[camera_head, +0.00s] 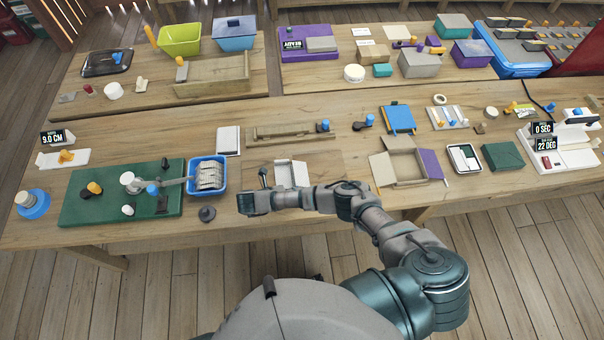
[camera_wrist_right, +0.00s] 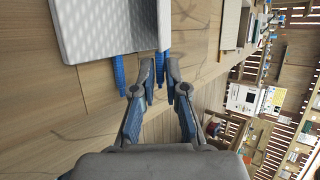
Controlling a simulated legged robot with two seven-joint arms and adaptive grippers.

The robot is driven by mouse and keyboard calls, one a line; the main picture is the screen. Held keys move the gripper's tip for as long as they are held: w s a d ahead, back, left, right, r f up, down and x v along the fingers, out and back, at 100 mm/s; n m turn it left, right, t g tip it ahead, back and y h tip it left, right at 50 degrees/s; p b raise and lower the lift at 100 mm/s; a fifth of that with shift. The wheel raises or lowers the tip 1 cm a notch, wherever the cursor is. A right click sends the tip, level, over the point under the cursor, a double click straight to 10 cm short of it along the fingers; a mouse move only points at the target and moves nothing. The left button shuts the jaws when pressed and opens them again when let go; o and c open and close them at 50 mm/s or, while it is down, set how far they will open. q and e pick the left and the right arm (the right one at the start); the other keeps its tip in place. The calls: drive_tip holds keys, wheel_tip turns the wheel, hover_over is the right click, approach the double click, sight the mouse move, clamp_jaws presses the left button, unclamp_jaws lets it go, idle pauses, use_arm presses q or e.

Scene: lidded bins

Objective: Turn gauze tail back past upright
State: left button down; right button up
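I cannot make out a separate tail. My left gripper is out of view.
A blue bin (camera_head: 222,177) holding white layered material stands to the left, by a green board (camera_head: 75,207). An open cardboard box (camera_head: 405,165) stands to the right. A wooden piece (camera_head: 280,134) lies behind. The table's front edge is close to my arm.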

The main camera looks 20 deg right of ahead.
drive_tip(key=shift+o, duration=1.4)
drive_tip(key=shift+r, duration=0.1)
drive_tip(key=shift+p+v, duration=0.95)
drive_tip(key=shift+v, duration=0.25)
drive_tip(key=shift+a+r, duration=0.25)
drive_tip(key=shift+r, duration=0.05)
drive_tip(key=shift+s+a, duration=0.15)
drive_tip(key=shift+a, duration=0.05)
drive_tip(key=shift+p, duration=0.3)
